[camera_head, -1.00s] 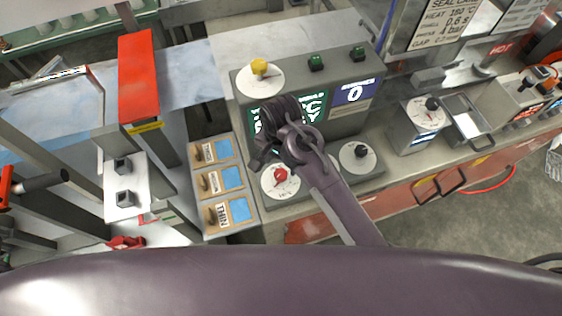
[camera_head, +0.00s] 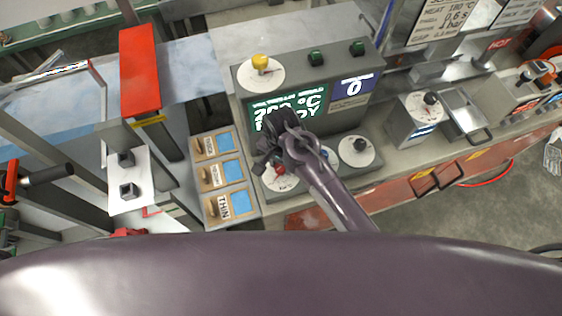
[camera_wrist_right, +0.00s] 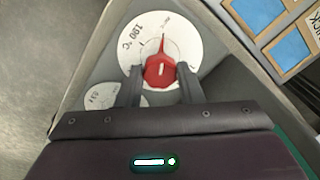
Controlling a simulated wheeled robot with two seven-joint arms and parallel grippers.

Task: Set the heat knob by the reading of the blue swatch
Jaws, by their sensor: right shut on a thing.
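My right gripper (camera_head: 268,165) is at the red heat knob (camera_head: 279,169), which it partly covers in the head view. In the right wrist view the gripper (camera_wrist_right: 160,84) has one finger on each side of the red knob (camera_wrist_right: 159,68) and is shut on it. The knob's tip points up the white dial (camera_wrist_right: 183,32), to the right of a mark that looks like 190 °C. Three blue swatches lie in a wooden rack, such as the middle one (camera_head: 234,171); the front label reads THIN. The left gripper is not in view.
A green display (camera_head: 318,102), partly covered by my arm, shows a °C reading. A purple display (camera_head: 353,88) shows 0. A yellow knob (camera_head: 260,62), green buttons and a black knob (camera_head: 360,144) are on the same panel. A red bar (camera_head: 139,72) stands left.

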